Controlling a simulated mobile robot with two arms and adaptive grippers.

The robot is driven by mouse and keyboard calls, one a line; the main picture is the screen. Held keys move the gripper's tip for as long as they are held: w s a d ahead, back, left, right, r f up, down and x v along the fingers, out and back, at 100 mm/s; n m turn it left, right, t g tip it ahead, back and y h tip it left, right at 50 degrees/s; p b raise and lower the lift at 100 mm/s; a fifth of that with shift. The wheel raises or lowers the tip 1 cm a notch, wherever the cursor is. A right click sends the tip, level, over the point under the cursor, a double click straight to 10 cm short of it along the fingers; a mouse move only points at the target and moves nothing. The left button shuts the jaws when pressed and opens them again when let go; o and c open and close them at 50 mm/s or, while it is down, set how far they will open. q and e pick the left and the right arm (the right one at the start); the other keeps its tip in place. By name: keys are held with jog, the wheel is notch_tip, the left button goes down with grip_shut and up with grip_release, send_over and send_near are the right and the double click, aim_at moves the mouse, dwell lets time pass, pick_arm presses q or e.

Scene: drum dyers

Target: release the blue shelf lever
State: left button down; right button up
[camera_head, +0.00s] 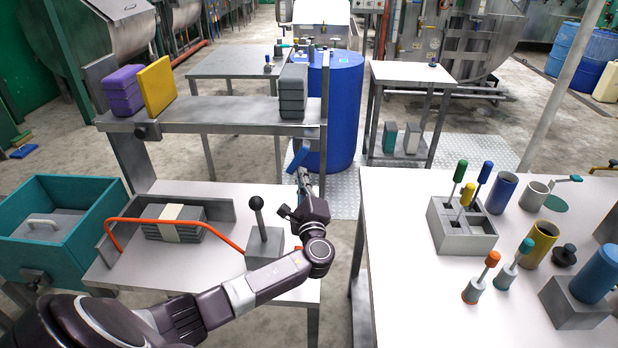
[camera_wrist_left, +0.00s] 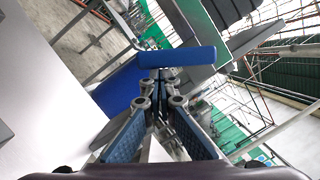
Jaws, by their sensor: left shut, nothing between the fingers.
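The blue shelf lever (camera_head: 298,158) shows as a small blue bar at the right end of the grey shelf (camera_head: 215,112), by its right post. In the left wrist view the blue lever (camera_wrist_left: 178,57) is a bar lying across just beyond the fingertips. My left gripper (camera_head: 304,178) reaches up to the lever from below and in front. In the left wrist view the left gripper (camera_wrist_left: 158,80) is shut and empty, its tips close under the bar. I cannot tell whether they touch it. My right gripper is not in view.
Purple blocks (camera_head: 121,91), a yellow block (camera_head: 157,86) and grey blocks (camera_head: 292,91) stand on the shelf. A black-knobbed lever (camera_head: 257,211) rises below it beside my arm. A blue drum (camera_head: 336,110) stands behind. A table (camera_head: 395,225) with tools is at right.

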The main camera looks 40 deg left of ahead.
aim_at(289, 167)
pick_arm(q)
jog(key=a+m, duration=0.1)
jog(key=m, duration=0.1)
jog(key=s+m+t, duration=0.1)
jog(key=m, duration=0.1)
jog(key=a+r+m, duration=0.1)
jog(key=m, duration=0.1)
jog(key=shift+s+a+t+h, duration=0.3)
jog(key=shift+a+t, duration=0.05)
jog(key=shift+t, duration=0.05)
jog(key=shift+s+a+r+m, duration=0.1)
jog(key=shift+a+r+m, duration=0.1)
jog(key=shift+m, duration=0.3)
jog(key=shift+s+a, duration=0.1)
jog(key=shift+a+r, duration=0.1)
jog(key=shift+r, duration=0.1)
jog(key=shift+f, duration=0.1)
